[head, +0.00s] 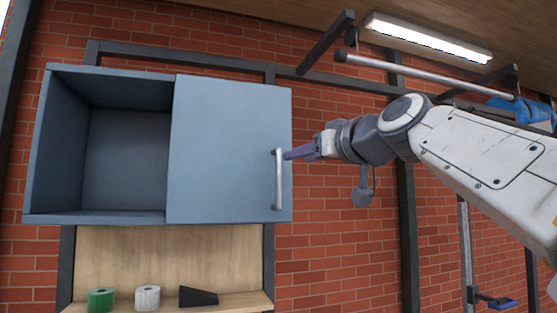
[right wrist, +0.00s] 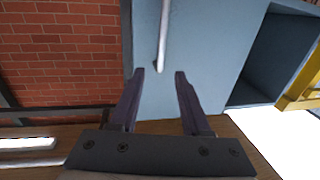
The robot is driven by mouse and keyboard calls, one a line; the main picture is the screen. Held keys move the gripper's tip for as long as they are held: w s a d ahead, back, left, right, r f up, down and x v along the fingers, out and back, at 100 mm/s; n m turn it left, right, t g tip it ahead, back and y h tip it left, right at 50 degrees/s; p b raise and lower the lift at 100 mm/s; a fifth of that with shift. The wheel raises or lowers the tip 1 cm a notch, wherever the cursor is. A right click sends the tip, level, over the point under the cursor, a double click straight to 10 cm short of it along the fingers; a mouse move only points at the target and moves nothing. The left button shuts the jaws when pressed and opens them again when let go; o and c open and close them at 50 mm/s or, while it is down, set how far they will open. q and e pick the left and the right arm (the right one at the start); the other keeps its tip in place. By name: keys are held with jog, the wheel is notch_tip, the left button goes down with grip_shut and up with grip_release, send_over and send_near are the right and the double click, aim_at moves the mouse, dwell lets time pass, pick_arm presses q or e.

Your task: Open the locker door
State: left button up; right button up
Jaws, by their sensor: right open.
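The blue-grey locker (head: 100,217) hangs on the wall, its left half showing an empty interior. Its flat door (head: 220,130) covers the right half. A vertical silver handle (head: 279,180) is near the door's right edge, and it also shows in the right wrist view (right wrist: 164,35). My right gripper (head: 288,155) comes in from the right, with its fingertips close beside the handle's upper part. In the right wrist view my right gripper (right wrist: 159,74) is open, with the handle's end near the gap between its fingertips. I cannot tell whether they touch. My left gripper is out of view.
Below the locker, a shelf (head: 235,300) holds a green roll (head: 101,299), a white roll (head: 147,297) and a black wedge (head: 198,296). A metal rail (head: 430,75) and a lit lamp (head: 428,38) are at upper right. Brick wall lies right of the locker.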

aim_at(280, 162)
jog(key=p+x, duration=0.4)
jog(key=x, duration=0.4)
jog(key=shift+w+a+r+p, duration=0.1)
jog(key=shift+w+a+p, duration=0.15)
jog(key=shift+p, duration=0.1)
jog(key=shift+w+a, duration=0.3)
jog(key=shift+w, duration=0.3)
grip_shut()
dwell(0.4)
